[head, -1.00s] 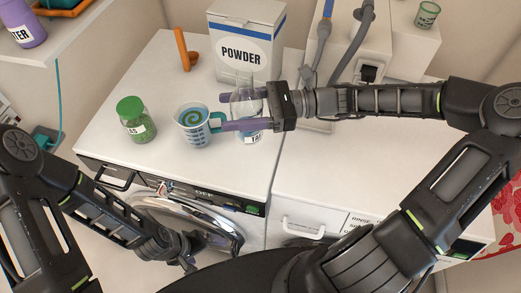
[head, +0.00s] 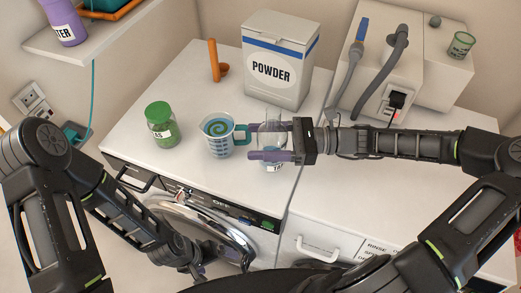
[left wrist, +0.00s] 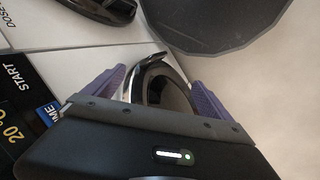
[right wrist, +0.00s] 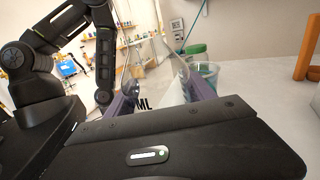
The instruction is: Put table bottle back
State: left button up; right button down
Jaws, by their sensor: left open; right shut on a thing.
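A clear conical bottle (head: 272,127) with a white label, partly covered by purple fingers, is at the front of the white top. My right gripper (head: 268,150) comes from the right and is shut on it. In the right wrist view, clear glass with "ML" (right wrist: 143,104) shows between the fingers. I cannot tell whether its base touches the top. My left gripper (head: 197,258) is low in front of the washer's round door. In the left wrist view its purple fingers (left wrist: 155,88) are apart, with the door's dark rim behind them and nothing clearly held.
A measuring cup (head: 216,142) with a teal handle and swirled contents stands close left of the bottle. A green-capped jar (head: 160,130) is farther left. The powder box (head: 279,75) and an orange hook (head: 216,65) stand behind. A shelf (head: 88,42) holds a purple bottle (head: 64,22).

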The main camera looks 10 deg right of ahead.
jog(key=shift+f, duration=2.1)
jog(key=shift+f, duration=0.1)
jog(key=shift+c, duration=1.6)
grip_release()
